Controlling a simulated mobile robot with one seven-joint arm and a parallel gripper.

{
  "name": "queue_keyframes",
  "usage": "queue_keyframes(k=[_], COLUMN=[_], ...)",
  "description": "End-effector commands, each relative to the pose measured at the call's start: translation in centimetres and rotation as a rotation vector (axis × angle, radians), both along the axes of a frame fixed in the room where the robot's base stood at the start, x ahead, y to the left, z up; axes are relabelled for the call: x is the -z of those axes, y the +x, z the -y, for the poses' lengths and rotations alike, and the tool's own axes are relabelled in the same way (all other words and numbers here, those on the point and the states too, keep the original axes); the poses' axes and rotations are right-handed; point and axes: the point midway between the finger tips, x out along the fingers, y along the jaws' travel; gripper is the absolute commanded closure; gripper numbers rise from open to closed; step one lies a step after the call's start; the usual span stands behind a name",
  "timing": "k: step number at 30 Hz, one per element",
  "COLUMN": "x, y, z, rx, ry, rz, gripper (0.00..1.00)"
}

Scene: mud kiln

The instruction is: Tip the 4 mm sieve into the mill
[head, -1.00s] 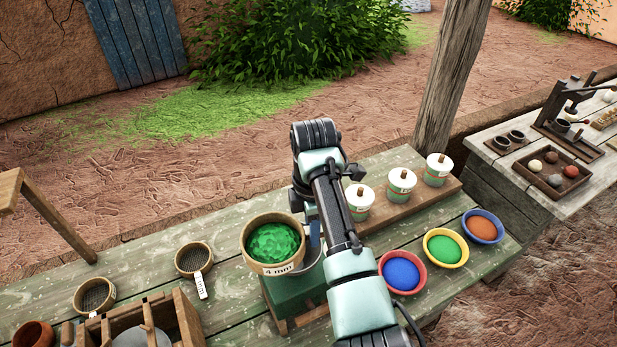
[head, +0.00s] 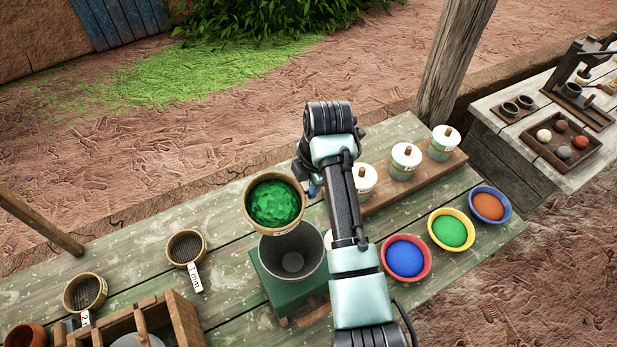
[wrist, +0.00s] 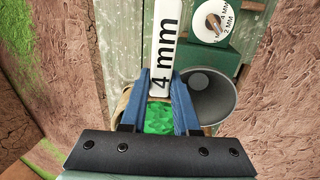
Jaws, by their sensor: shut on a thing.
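The 4 mm sieve (head: 249,213) is a round wooden-rimmed sieve full of green chunks (head: 273,203). It is held in the air just behind the mill's mouth and looks about level. My gripper (wrist: 160,92) is shut on the sieve's white handle, labelled "4 mm" (wrist: 164,45) in the wrist view. In the head view my arm hides most of the fingers. The mill is a green box with a grey funnel (head: 292,262), which looks empty inside. The funnel (wrist: 208,97) and a dial (wrist: 213,20) marked 4 MM and 2 MM show in the wrist view.
Two other sieves (head: 187,234) (head: 72,308) lie to the left. A wooden rack (head: 180,318) stands at front left. Bowls of blue (head: 406,281), green (head: 467,245) and orange (head: 503,219) powder are on the right. Lidded jars (head: 404,175) stand on a board behind them.

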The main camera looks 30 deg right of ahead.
Motion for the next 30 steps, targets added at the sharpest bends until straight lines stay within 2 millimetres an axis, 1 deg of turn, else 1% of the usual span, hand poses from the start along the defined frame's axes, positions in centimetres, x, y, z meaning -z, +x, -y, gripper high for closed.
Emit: queue_keyframes(k=[1, 4, 30], x=[0.42, 0.55, 1.36], y=[-0.11, -0.13, -0.35], z=[0.03, 0.01, 0.08], rx=[0.002, 0.002, 0.001], ry=[0.002, 0.004, 0.01], rz=[0.033, 0.09, 0.297], gripper=[1.0, 1.0, 1.0])
